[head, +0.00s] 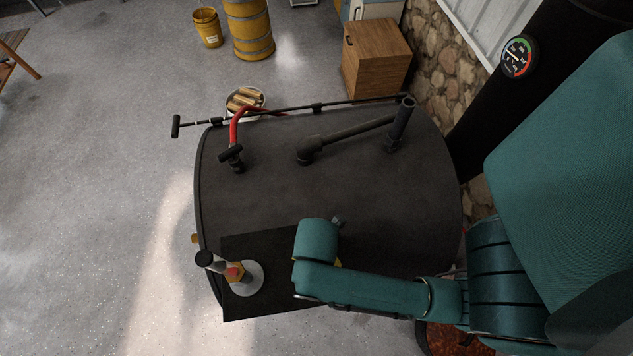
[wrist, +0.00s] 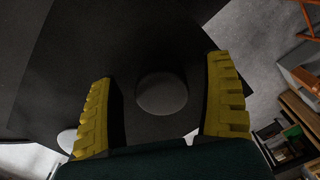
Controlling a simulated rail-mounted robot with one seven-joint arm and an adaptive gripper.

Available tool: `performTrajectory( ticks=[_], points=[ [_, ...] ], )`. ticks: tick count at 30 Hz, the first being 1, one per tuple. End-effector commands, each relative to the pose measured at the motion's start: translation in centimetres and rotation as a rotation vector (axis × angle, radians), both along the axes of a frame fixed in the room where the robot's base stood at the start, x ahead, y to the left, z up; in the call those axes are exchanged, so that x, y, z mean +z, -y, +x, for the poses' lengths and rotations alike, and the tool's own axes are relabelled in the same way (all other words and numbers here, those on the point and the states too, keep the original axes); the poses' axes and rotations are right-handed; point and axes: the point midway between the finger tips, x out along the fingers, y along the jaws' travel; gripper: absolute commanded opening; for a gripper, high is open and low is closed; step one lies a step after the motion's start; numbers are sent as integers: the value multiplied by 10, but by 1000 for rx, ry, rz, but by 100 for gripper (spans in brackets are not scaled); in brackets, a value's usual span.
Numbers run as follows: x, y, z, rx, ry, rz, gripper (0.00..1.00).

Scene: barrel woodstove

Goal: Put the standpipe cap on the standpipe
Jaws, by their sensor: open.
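A round, smooth grey piece (wrist: 161,94), which looks like the standpipe cap, lies on the dark surface in the wrist view. My gripper (wrist: 160,68) is open, with one yellow finger on each side of the piece and gaps between. In the head view my arm hides this piece, and only a bit of yellow finger shows. An upright dark pipe with an open top (head: 400,124), apparently the standpipe, stands at the far right of the black stove top (head: 340,185).
A dark mat (head: 275,247) lies at the near edge. On it stands a white round base (head: 247,282) with an orange-red part and a black knob. An elbow pipe (head: 340,136), a red curved handle (head: 236,128) and a long rod (head: 285,108) occupy the far side.

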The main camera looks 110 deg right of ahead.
Motion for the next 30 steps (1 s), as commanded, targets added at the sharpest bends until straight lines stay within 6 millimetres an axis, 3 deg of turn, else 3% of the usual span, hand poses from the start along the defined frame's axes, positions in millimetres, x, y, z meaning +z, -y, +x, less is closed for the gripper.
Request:
performTrajectory(
  ticks=[2,12,14,30],
  points=[
    [0,0,0,0,0,0,83],
    [0,0,0,0,0,0,20],
    [0,0,0,0,0,0,11],
    [12,0,0,0,1,-1,10]
  ],
)
